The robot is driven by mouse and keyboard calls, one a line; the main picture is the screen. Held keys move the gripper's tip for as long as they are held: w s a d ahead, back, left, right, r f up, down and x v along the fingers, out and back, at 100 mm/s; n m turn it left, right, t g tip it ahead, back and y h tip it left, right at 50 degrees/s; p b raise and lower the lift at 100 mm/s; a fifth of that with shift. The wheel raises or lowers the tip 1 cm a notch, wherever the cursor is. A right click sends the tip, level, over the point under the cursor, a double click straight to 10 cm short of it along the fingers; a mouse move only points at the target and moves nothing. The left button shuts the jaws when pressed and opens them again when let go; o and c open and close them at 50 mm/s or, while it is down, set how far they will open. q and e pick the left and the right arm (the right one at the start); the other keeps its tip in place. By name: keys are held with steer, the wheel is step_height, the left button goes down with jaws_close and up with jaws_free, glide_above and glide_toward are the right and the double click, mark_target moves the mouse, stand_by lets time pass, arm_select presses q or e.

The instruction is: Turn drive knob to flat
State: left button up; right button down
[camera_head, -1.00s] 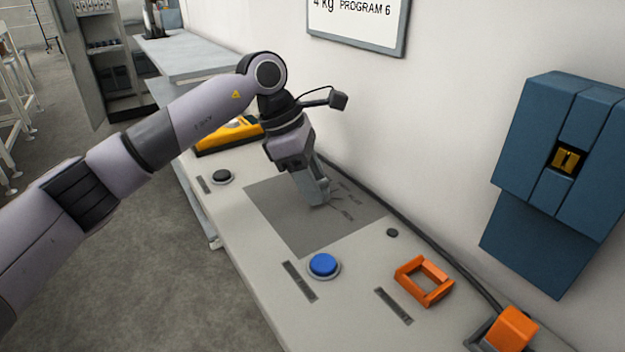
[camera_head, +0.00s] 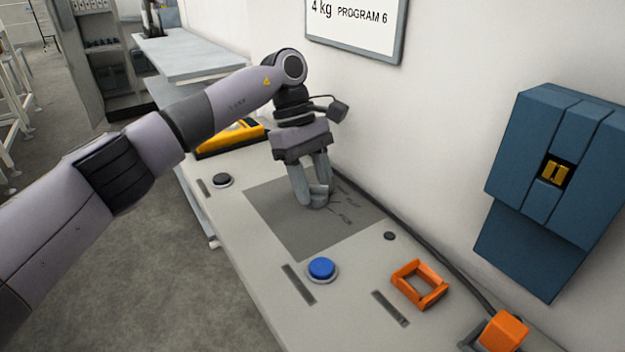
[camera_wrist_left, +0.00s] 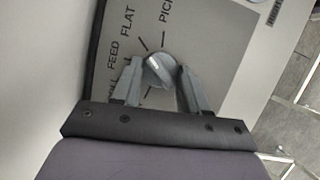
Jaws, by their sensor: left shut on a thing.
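The drive knob (camera_wrist_left: 158,70) is a round grey knob on a dark grey panel plate (camera_head: 285,228). In the left wrist view it sits between the fingers of my left gripper (camera_wrist_left: 160,78), which is shut on it. Printed words around it include FEED, FLAT and one starting with PIC, with short dark lines leading out. Which line the knob points to is hard to tell. In the head view my left gripper (camera_head: 312,194) reaches down to the plate, and its fingers mostly hide the knob. My right gripper is not in view.
On the pale bench are a blue button (camera_head: 321,268), an orange frame (camera_head: 402,290), a black button (camera_head: 222,180) and a yellow device (camera_head: 232,137). An orange block (camera_head: 503,331) stands at the near end. A blue box (camera_head: 555,180) hangs on the wall.

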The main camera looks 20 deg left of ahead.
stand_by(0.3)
arm_select(q)
steer(key=o, duration=1)
steer(key=shift+o, duration=0.2)
steer(key=v, duration=0.7)
steer(key=shift+r, duration=0.15)
